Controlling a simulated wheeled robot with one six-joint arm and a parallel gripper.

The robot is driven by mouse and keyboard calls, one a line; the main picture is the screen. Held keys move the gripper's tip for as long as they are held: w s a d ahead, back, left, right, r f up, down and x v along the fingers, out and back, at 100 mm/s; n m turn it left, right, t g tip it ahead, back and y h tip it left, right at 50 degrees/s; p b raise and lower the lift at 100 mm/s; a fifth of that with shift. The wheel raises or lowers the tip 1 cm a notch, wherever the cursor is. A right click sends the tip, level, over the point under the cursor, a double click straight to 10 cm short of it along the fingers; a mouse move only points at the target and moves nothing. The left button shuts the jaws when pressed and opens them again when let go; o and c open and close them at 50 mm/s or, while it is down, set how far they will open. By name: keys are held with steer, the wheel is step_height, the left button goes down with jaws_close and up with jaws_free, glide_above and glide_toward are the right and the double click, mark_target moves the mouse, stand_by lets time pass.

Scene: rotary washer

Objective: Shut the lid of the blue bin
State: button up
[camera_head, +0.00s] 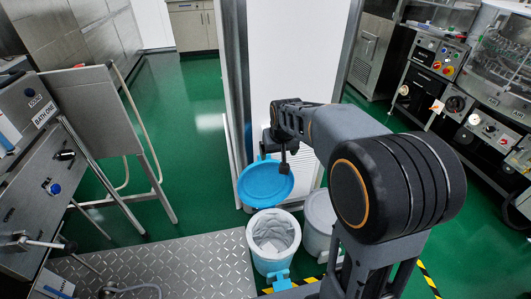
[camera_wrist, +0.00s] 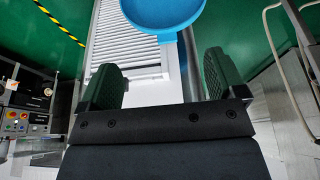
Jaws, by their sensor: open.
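The blue bin (camera_head: 262,262) stands on the floor in the head view, with a pale liner showing inside its open top. Its round blue lid (camera_head: 265,186) stands raised at the back of the bin, tilted up near the white column. My gripper (camera_head: 285,165) is at the lid's upper right edge; whether it touches the lid is unclear. In the wrist view my open gripper (camera_wrist: 160,80) has nothing between its fingers, and part of the blue lid (camera_wrist: 162,12) lies beyond the fingertips at the top of the picture.
A grey lidded bin (camera_head: 320,208) stands right beside the blue bin. A white column (camera_head: 270,60) rises behind. A metal tread plate (camera_head: 190,265) lies at front left. Green floor is open at back left.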

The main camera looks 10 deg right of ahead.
steer(key=w+f, duration=0.4)
steer(key=w, duration=0.4)
steer(key=w+f, duration=0.4)
steer(key=w, duration=0.3)
steer(key=shift+t, duration=0.3)
steer(key=x, duration=0.9)
steer(key=w+x, duration=0.1)
steer(key=x, duration=0.4)
steer(key=shift+d+r+b, duration=0.15)
steer(key=shift+b, duration=0.15)
steer(key=shift+c, duration=0.4)
